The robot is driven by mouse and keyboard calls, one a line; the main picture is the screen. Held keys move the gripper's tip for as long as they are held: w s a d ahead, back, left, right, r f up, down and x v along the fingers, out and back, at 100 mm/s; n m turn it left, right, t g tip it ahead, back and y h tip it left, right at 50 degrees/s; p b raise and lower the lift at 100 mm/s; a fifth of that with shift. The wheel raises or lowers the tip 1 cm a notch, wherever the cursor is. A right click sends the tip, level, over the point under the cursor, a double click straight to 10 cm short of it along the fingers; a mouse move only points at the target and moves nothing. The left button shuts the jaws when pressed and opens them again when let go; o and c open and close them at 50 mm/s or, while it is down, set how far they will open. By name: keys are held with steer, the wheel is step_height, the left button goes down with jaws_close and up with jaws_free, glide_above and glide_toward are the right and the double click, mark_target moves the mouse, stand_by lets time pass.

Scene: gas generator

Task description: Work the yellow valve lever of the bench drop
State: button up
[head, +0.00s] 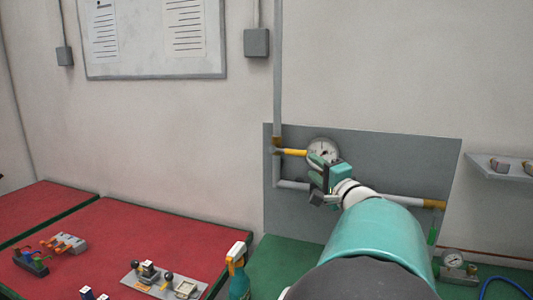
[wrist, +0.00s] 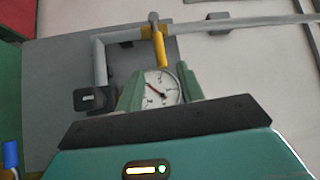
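The yellow valve lever (head: 292,152) sticks out sideways from the vertical grey pipe on the wall panel, level and across that pipe. In the wrist view the lever (wrist: 160,48) lies just beyond my fingertips, its near end by the round gauge. My gripper (head: 324,178) is in front of the panel, right of and below the lever. Its two green fingers (wrist: 161,88) are apart in the wrist view, with the white gauge (wrist: 163,88) showing between them. I see nothing held. Whether a finger touches the lever or gauge cannot be told.
The grey panel (head: 380,155) carries a lower pipe (head: 400,199) ending in a yellow fitting (head: 433,204).

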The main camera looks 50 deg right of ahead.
mark_target(298, 154)
steer(key=x, duration=1)
steer(key=shift+w, duration=0.25)
jaws_close()
